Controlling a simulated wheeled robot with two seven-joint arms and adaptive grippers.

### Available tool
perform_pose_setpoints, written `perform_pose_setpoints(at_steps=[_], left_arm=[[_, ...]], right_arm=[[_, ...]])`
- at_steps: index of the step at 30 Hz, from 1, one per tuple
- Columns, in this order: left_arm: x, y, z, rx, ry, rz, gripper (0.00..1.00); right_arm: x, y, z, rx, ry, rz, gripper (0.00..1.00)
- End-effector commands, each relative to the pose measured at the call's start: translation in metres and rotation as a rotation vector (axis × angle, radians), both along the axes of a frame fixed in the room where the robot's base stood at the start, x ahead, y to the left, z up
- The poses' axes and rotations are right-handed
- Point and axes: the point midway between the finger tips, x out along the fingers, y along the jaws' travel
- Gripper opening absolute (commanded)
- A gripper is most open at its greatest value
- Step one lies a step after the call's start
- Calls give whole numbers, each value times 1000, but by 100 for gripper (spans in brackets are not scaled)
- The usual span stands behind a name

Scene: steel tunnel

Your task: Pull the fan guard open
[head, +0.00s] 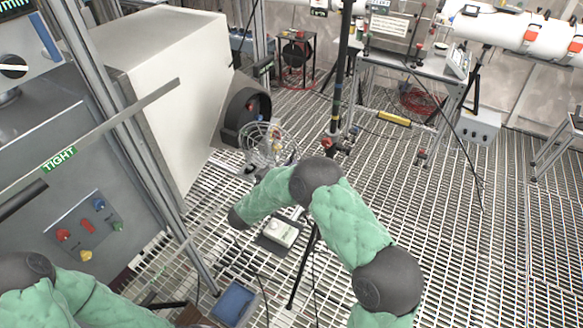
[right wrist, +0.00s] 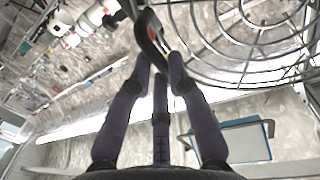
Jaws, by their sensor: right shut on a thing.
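The fan guard (head: 264,143) is a round wire cage. It stands at the lower right of the black round fan housing (head: 233,112) in the head view, overlapping its edge; the exact opening angle is unclear. In the right wrist view the guard's curved wires (right wrist: 245,45) fill the upper right. My right gripper (right wrist: 160,68) has its dark fingers closed around the lower end of a dark handle (right wrist: 150,32) with a red strip, beside the wires. In the head view my green-sleeved right arm partly hides this area. My left arm shows at the lower left, its gripper out of view.
A metal upright (head: 135,130) rises at the left. A small white box (head: 281,231) and a blue tray (head: 234,303) are low down near my arm. Open grating floor (head: 460,240) lies to the right.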

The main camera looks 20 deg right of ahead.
Motion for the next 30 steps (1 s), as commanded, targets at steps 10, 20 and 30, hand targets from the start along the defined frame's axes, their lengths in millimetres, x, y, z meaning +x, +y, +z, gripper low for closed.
perform_pose_setpoints(at_steps=[10, 20, 30], left_arm=[[0, 0, 0, 0, 0, 0, 40], [0, 0, 0, 0, 0, 0, 40], [0, 0, 0, 0, 0, 0, 40]], right_arm=[[8, 7, 4, 3, -12, 28, 29], [5, 12, 2, 4, -8, 31, 29], [-26, 60, 3, 2, -10, 30, 29]])
